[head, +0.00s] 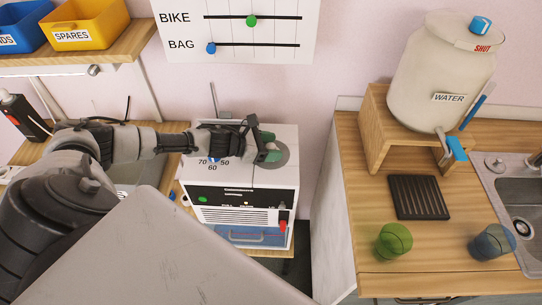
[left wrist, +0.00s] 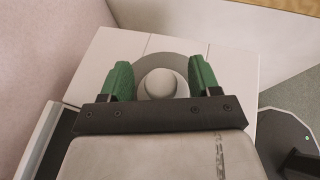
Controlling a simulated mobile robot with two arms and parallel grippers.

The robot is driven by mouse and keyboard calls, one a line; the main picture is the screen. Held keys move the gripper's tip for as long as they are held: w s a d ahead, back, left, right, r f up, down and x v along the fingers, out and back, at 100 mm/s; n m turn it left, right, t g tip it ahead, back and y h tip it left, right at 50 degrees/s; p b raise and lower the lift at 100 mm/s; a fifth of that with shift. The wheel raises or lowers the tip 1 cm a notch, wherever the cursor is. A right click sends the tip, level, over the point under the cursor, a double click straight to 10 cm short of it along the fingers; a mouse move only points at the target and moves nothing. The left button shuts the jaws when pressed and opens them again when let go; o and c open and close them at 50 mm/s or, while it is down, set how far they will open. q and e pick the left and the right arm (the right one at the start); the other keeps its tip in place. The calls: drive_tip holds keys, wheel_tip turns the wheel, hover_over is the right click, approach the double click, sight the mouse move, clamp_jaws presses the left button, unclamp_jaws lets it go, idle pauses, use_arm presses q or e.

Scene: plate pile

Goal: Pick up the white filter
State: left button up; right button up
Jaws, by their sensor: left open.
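A round off-white capped piece (left wrist: 160,84), which looks like the white filter, stands in a grey circular recess (left wrist: 140,63) on top of a white machine (left wrist: 88,72). My left gripper (left wrist: 161,76) is open, with one green finger on each side of this piece. I cannot tell if the fingers touch it. In the head view my left gripper (head: 268,147) is over the right part of the white machine (head: 262,176), at the grey ring, and hides most of the piece. My right gripper is not in view.
A wooden counter (head: 355,225) on the right holds a water jar (head: 440,75) on a stand, a dark ribbed mat (head: 419,197), a green cup (head: 393,241) and a blue cup (head: 492,242). A shelf with a yellow bin (head: 85,22) is at upper left.

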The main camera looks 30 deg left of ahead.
use_arm(q)
drive_tip(key=shift+s, duration=0.1)
drive_tip(key=shift+c, duration=1)
clamp_jaws()
drive_tip(key=shift+r, duration=0.1)
drive_tip(key=shift+r, duration=0.55)
wheel_tip(320, 180, up, 8)
drive_tip(key=shift+f, duration=0.25)
wheel_tip(320, 180, up, 9)
drive_tip(key=p, duration=0.2)
drive_tip(key=shift+r+p, duration=0.15)
drive_tip(key=shift+p, duration=0.25)
